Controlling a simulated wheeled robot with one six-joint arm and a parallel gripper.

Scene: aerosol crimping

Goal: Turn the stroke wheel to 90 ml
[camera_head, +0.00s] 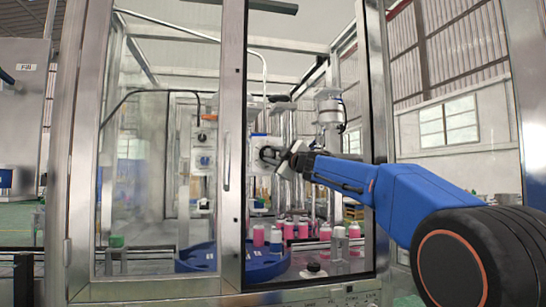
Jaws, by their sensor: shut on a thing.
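The stroke wheel (267,153) is a small dark wheel on a white plate inside the machine cabinet, right of the middle door post. My gripper (281,158) reaches in from the right through the open doorway and is shut on the wheel. The gripper covers part of the wheel, and its scale or any 90 ml mark cannot be read. A similar dark knob on a white plate (204,161) shows behind the glass to the left.
Several pink and white cans (289,230) stand low inside the cabinet, near a blue turntable (262,266). A black knob (313,268) sits at the front. The steel door post (232,150) and right frame post (378,110) bound the opening around my arm.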

